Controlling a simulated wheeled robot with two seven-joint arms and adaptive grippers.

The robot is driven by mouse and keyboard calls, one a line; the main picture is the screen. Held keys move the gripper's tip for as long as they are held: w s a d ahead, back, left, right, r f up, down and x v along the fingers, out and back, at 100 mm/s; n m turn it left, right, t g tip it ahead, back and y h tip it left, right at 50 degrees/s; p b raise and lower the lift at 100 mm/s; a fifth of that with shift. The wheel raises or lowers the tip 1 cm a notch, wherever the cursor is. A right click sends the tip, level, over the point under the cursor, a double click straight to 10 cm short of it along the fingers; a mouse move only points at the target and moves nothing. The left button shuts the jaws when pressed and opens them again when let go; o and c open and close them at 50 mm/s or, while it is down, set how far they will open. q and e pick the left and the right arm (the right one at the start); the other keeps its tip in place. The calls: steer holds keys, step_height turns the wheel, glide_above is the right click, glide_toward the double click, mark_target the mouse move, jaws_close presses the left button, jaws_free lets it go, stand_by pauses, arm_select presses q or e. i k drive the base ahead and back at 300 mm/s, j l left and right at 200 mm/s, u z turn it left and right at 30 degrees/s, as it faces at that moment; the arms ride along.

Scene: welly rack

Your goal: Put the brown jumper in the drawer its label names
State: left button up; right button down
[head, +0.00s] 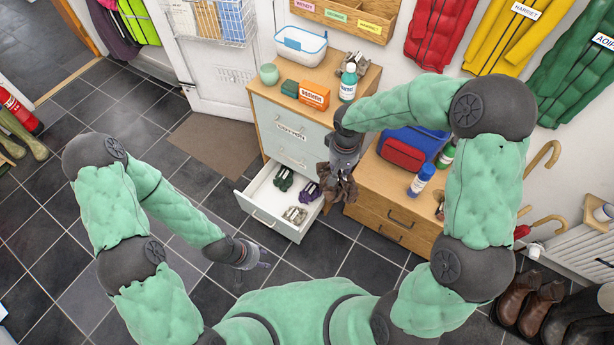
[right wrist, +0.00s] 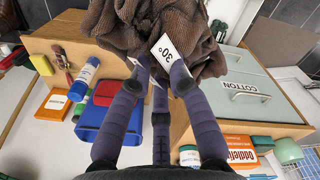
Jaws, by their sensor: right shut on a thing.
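My right gripper (head: 343,166) is shut on the brown jumper (head: 338,190), which hangs bunched beside the right side of the open bottom drawer (head: 262,217). In the right wrist view the fingers meet at the jumper (right wrist: 165,28), and a white label (right wrist: 163,49) on it reads "30°". The drawer unit's top drawer (head: 291,131) is shut and has a label reading "COTTON" in the right wrist view (right wrist: 240,86). The middle drawer (head: 294,159) is shut; its label is unreadable. The open drawer holds small paired items. My left gripper (head: 258,263) is low over the floor; its fingers are too small to judge.
A wooden cabinet (head: 385,212) stands right of the drawers, with a blue and red bag (head: 405,150) and a blue bottle (head: 421,180) on top. An orange box (head: 314,95) and a green-white bottle (head: 348,84) stand on the drawer unit. The floor in front is clear.

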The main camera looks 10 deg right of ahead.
mark_target(276, 209)
steer(key=i+u, duration=0.1)
steer(key=u, duration=0.8)
steer(key=i+u, duration=0.15)
steer(key=u, duration=0.3)
steer(key=i+l+u, duration=0.1)
steer(key=i+l, duration=0.25)
